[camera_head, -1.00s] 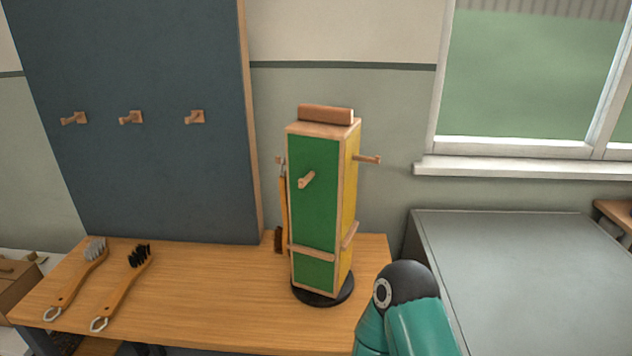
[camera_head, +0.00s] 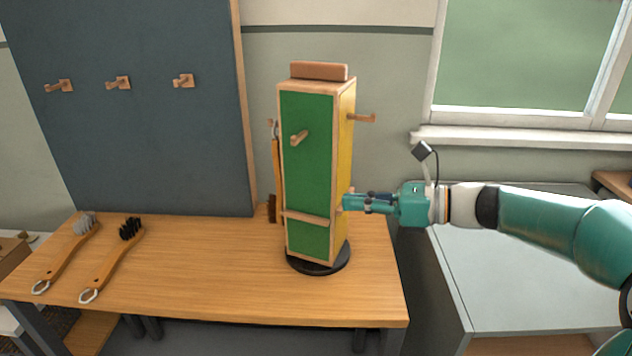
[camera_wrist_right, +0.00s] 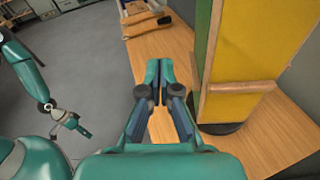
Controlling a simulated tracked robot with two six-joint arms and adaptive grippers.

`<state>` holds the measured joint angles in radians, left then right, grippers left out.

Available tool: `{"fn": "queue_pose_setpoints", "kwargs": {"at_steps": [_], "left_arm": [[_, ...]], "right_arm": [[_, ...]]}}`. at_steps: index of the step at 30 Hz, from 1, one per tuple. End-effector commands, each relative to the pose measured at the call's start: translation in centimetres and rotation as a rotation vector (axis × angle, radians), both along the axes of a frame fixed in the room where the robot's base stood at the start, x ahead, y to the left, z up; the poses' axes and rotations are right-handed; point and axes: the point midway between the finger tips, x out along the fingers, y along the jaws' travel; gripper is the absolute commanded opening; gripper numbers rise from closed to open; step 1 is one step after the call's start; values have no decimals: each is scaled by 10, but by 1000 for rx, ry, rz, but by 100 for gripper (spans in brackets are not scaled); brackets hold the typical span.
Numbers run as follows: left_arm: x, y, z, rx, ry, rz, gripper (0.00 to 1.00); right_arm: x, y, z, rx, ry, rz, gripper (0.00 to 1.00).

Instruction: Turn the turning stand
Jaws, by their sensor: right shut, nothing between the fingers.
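The turning stand (camera_head: 312,180) is a tall box on a round black base. Its green face is toward me and its yellow face is to the right. It has pegs, low wooden rails and a brown block on top. A brush (camera_head: 276,180) hangs on its left side, partly hidden. My right gripper (camera_head: 350,203) is shut and empty at the low right side of the stand, by the yellow face; contact cannot be told. In the right wrist view its fingers (camera_wrist_right: 159,70) lie together, left of the stand (camera_wrist_right: 262,42). My left gripper (camera_wrist_right: 76,124) shows small there.
Two brushes (camera_head: 68,252) (camera_head: 112,260) lie at the left of the wooden table (camera_head: 200,275). A dark board (camera_head: 140,150) with three pegs stands behind. A grey cabinet (camera_head: 530,270) is at the right, under my right arm. The table's middle is clear.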

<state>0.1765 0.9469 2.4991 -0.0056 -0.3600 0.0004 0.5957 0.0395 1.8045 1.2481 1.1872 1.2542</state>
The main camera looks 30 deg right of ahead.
Motion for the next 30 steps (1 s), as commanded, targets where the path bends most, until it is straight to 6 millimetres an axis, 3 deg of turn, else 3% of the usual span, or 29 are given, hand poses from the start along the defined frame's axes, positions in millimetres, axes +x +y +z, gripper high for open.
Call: {"fn": "queue_pose_setpoints", "kwargs": {"at_steps": [1, 3, 7, 14, 30], "left_arm": [[0, 0, -7, 0, 0, 0, 60], [0, 0, -9, 0, -1, 0, 60], [0, 0, -11, 0, -1, 0, 60], [0, 0, -8, 0, -1, 0, 60], [0, 0, 2, 0, -1, 0, 60]], "right_arm": [[-12, -14, 30, 5, -64, -39, 0], [-26, -24, 63, 15, -127, -66, 0], [-40, -29, 95, 23, -188, -86, 0], [-26, -16, 102, 27, -200, -84, 0], [54, 44, 101, 24, -196, -86, 0]]}}
